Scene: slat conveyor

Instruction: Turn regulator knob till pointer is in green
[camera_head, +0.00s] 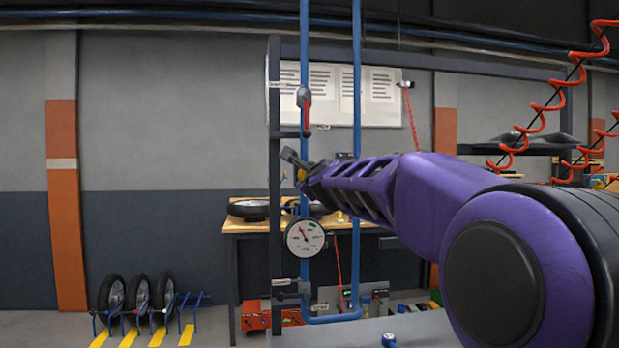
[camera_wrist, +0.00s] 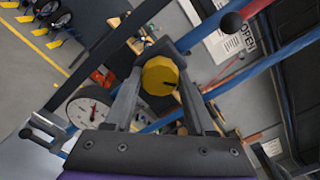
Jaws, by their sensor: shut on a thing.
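The yellow regulator knob (camera_wrist: 160,76) sits between the two fingers of my gripper (camera_wrist: 163,88) in the wrist view, and the fingers are closed on its sides. In the head view, my gripper (camera_head: 296,168) is at the blue pipe, and a bit of yellow knob (camera_head: 301,175) shows there. The round white gauge (camera_head: 305,238) hangs on the pipe below the knob. The gauge also shows in the wrist view (camera_wrist: 76,112), left of the fingers.
A red-handled valve (camera_head: 305,106) is on the blue pipe above my gripper. A dark upright post (camera_head: 274,130) stands just left of the pipe. A wooden bench (camera_head: 240,224) with wheels stands behind. Several wheels in a rack (camera_head: 137,298) are on the floor at left.

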